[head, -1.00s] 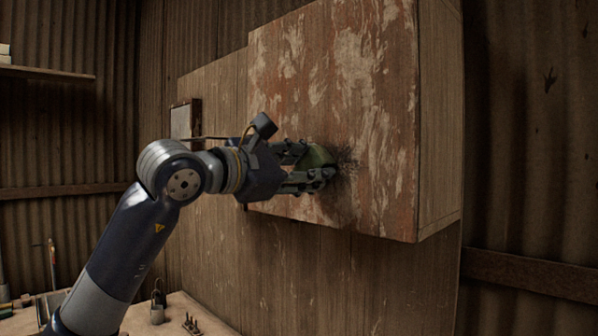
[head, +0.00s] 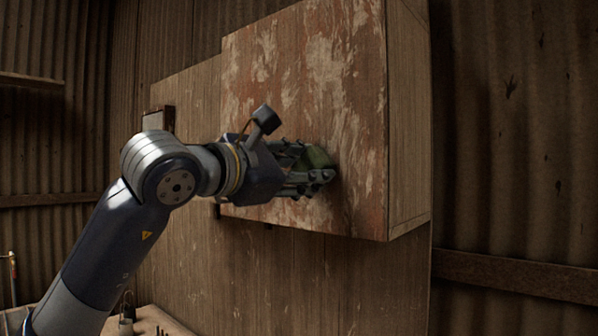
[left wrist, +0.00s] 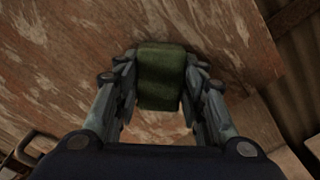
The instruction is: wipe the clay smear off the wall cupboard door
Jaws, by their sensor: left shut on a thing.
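The wall cupboard door (head: 290,75) is worn brown-red wood with pale flaked patches. My left gripper (head: 312,172) is shut on a dark green block, seemingly a sponge (head: 319,157), at the lower right part of the door. In the left wrist view the green block (left wrist: 161,78) sits between the two fingers, its far end at the door's surface (left wrist: 75,50). Whether it presses on the door is hard to tell. No dark clay smear shows clearly now; the block and fingers hide the door there. My right gripper is in neither view.
The cupboard's plain side (head: 408,120) stands to the right of the door. A wooden backboard (head: 290,270) runs below it. A bench (head: 150,322) with small tools is at the lower left. Corrugated walls (head: 520,130) surround the place.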

